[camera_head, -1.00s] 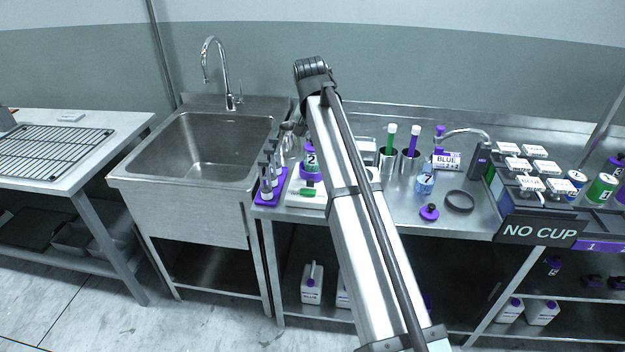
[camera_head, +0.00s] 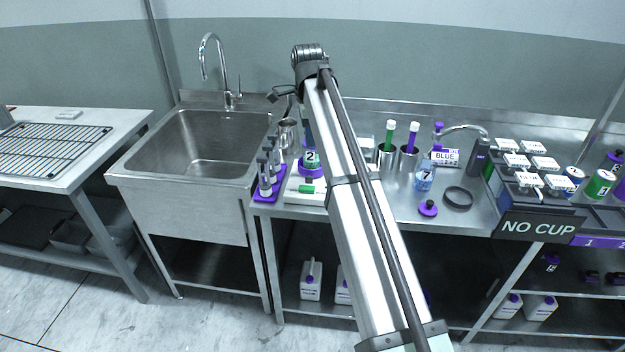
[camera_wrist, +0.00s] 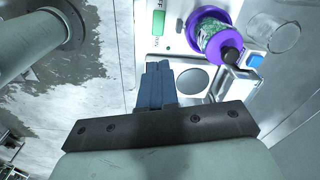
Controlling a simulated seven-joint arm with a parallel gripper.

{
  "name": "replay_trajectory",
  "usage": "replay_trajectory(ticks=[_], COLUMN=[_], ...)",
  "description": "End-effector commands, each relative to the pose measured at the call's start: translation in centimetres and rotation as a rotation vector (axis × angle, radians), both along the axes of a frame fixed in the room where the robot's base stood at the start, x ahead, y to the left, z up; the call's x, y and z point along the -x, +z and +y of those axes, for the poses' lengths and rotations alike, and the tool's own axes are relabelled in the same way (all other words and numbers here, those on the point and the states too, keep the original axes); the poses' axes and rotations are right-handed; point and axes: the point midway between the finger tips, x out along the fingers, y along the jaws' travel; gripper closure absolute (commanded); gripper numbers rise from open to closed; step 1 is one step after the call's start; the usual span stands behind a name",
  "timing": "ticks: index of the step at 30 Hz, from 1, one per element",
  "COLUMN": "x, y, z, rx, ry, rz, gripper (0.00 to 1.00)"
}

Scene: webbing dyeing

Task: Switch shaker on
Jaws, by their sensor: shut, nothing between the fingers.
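The shaker (camera_head: 291,194) is a white base on the steel bench, partly hidden behind my arm. A green switch (camera_head: 311,189) is on its front. A bottle labelled 2 (camera_head: 311,158) stands on it in a purple ring. In the wrist view the shaker's white top (camera_wrist: 150,42), the green switch (camera_wrist: 158,23) and the bottle in its purple holder (camera_wrist: 214,38) show at the top. My gripper (camera_wrist: 158,66) is shut and empty, its blue fingers pointing toward the white top, below the switch in the picture. No contact with the switch shows. The fingers are hidden in the head view.
A purple rack with bottles (camera_head: 268,182) stands left of the shaker, beside the sink (camera_head: 200,140). Metal cups with tubes (camera_head: 408,158) stand to the right.

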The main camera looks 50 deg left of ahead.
Motion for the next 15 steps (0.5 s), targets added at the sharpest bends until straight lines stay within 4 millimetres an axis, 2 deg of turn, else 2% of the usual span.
replay_trajectory(ticks=[6, 15], x=[0.15, 0.14], y=[0.01, 0.0], z=[-0.28, -0.27], rx=[0.009, 0.007], ry=[-0.196, -0.279], rz=[0.004, 0.002], gripper=[1.0, 1.0])
